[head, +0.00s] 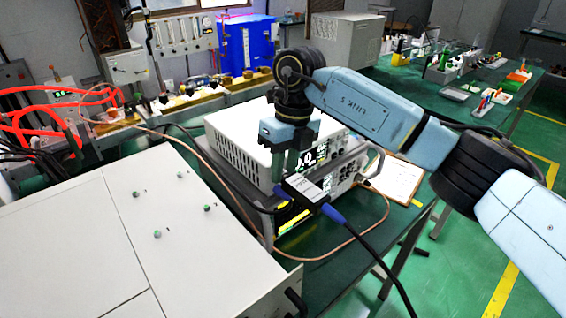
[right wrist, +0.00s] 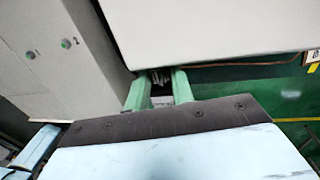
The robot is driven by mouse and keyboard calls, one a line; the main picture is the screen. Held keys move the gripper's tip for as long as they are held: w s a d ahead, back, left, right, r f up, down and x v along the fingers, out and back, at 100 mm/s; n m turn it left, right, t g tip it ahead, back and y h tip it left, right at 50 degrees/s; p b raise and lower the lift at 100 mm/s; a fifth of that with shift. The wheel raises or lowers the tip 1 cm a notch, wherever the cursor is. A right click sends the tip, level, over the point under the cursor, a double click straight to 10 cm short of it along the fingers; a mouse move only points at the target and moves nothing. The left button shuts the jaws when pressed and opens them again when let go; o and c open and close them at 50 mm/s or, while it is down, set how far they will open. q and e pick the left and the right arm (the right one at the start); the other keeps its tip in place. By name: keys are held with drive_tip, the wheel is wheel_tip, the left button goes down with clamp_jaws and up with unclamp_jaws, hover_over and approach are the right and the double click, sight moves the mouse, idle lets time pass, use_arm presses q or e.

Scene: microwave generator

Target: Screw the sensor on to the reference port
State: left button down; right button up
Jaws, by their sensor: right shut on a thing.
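The sensor (head: 302,188) is a dark box with a pale label and blue ends. It is in front of the white instrument, with a black cable running from its lower right end. My right gripper (head: 290,174) reaches down from above at the instrument's front, its green fingers at the sensor's upper end. In the right wrist view, the right gripper (right wrist: 160,88) has a small metallic part between its fingers. It is shut on the sensor. The reference port cannot be made out; gripper and sensor cover part of the front panel. My left gripper is not in view.
The white instrument (head: 240,128) stands on another unit on the green table (head: 345,265). A large pale cabinet (head: 80,235) fills the lower left. A copper-coloured cable (head: 335,256) loops around the front. A paper sheet (head: 395,178) lies to the right.

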drive_tip(key=shift+w+d+g+y+p, duration=0.2)
drive_tip(key=shift+g+y+p, duration=0.15)
drive_tip(key=shift+g+y, duration=0.35)
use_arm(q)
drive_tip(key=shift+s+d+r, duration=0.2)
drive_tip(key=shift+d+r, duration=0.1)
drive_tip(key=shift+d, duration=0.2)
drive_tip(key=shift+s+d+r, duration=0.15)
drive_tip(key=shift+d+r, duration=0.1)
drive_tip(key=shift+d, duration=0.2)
use_arm(e)
drive_tip(key=shift+y, duration=0.5)
drive_tip(key=shift+g, duration=0.3)
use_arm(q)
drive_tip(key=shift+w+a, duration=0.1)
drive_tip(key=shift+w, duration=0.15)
use_arm(e)
drive_tip(key=o, duration=1)
drive_tip(key=shift+f, duration=0.1)
drive_tip(key=shift+d, duration=0.1)
